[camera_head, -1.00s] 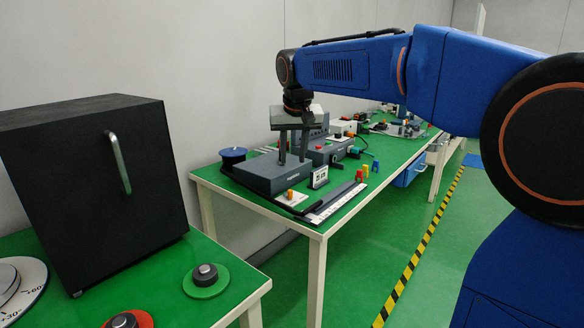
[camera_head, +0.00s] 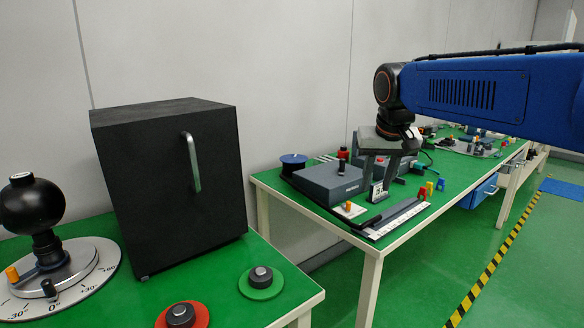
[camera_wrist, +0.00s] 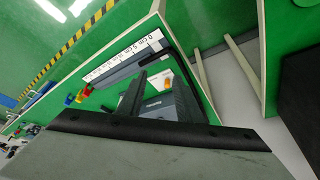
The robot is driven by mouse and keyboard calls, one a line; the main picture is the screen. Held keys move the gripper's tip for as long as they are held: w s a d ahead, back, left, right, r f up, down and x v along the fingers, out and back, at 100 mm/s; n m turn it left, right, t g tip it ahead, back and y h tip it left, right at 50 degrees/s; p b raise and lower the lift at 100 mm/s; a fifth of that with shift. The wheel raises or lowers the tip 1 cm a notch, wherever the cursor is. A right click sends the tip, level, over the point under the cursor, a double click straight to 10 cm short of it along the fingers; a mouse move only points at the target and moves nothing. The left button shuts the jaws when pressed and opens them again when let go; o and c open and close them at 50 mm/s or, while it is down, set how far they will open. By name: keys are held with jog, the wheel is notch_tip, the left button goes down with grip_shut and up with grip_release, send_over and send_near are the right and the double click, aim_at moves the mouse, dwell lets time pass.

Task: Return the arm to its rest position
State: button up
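My gripper (camera_head: 376,185) hangs from my blue arm at the right of the head view, pointing down over the green workbench. Its two dark fingers stand apart with nothing between them, so it is open and empty. In the wrist view the two fingers (camera_wrist: 158,88) also show apart, above the bench. In the head view the arm reaches out from the right edge, its forearm about level. The fingertips overlap the grey box (camera_head: 322,184) and a small display in the picture. I cannot tell the exact gap to them.
The workbench (camera_head: 400,236) carries a blue spool (camera_head: 293,160), a ruler (camera_head: 396,222) and coloured clips (camera_head: 430,188). At the left, a black cabinet (camera_head: 165,195) stands beside a round dial (camera_head: 88,278), a red button (camera_head: 181,315) and a green button (camera_head: 261,282).

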jog(key=s+d+f, duration=0.2)
jog(key=s+f, duration=0.8)
jog(key=s, duration=0.3)
jog(key=s+d+f+n, duration=0.1)
jog(key=s+d+f, duration=0.2)
jog(key=s+f, duration=0.7)
jog(key=s, duration=0.4)
jog(key=shift+s+d+f, duration=0.2)
jog(key=shift+s+f, duration=0.05)
jog(key=shift+s, duration=0.05)
